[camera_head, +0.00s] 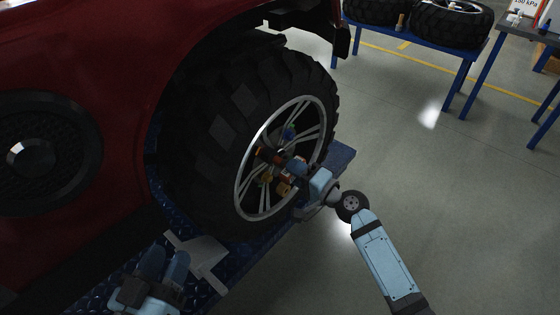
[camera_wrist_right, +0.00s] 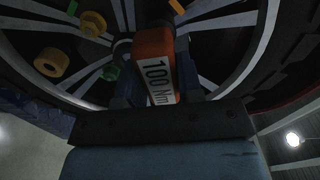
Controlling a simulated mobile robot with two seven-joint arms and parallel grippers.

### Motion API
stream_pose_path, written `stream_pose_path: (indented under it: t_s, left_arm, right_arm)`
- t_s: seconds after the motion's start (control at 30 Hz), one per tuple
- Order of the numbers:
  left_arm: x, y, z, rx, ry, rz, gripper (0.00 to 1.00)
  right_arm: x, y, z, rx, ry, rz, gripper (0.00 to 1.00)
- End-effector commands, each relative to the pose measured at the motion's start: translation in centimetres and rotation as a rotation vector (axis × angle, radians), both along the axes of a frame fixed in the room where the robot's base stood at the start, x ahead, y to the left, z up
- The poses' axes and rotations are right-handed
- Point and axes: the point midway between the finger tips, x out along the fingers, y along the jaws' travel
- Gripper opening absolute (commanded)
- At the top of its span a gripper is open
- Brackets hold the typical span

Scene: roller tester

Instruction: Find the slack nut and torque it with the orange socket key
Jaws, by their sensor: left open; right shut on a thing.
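The wheel (camera_head: 262,150) has a black tyre and a silver spoked rim, with several coloured nuts around its hub. My right gripper (camera_head: 302,172) is at the hub. In the right wrist view it is shut on the orange socket key (camera_wrist_right: 154,48), which bears a "100 Nm" label and points towards the hub. The key's far end and its contact with any nut are hidden. A yellow nut (camera_wrist_right: 93,23), a yellow round part (camera_wrist_right: 51,62) and a green nut (camera_wrist_right: 110,72) show beside it. Which nut is slack I cannot tell. My left gripper (camera_head: 166,262) is open and empty, low at left.
The red vehicle body (camera_head: 90,60) fills the upper left. A blue table (camera_head: 440,38) with tyres stands at the back.

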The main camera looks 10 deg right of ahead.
Motion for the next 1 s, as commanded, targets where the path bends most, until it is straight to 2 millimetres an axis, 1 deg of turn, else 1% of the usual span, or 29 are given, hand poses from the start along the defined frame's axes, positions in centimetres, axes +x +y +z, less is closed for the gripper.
stream_pose_path:
  t_s: [0.67,0.77,1.0]
  left_arm:
    - [-0.1,0.0,-0.1,-0.003,0.003,0.002,0.43]
    - [-0.1,0.0,0.3,-0.004,0.002,0.002,0.43]
    - [-0.1,0.0,1.6,-0.001,0.002,0.001,0.43]
  right_arm:
    - [0.2,0.2,0.1,0.002,0.000,-0.001,0.00]
    - [0.2,0.2,0.2,0.019,0.013,-0.001,0.00]
    - [0.2,0.2,0.3,0.127,0.098,0.000,0.00]
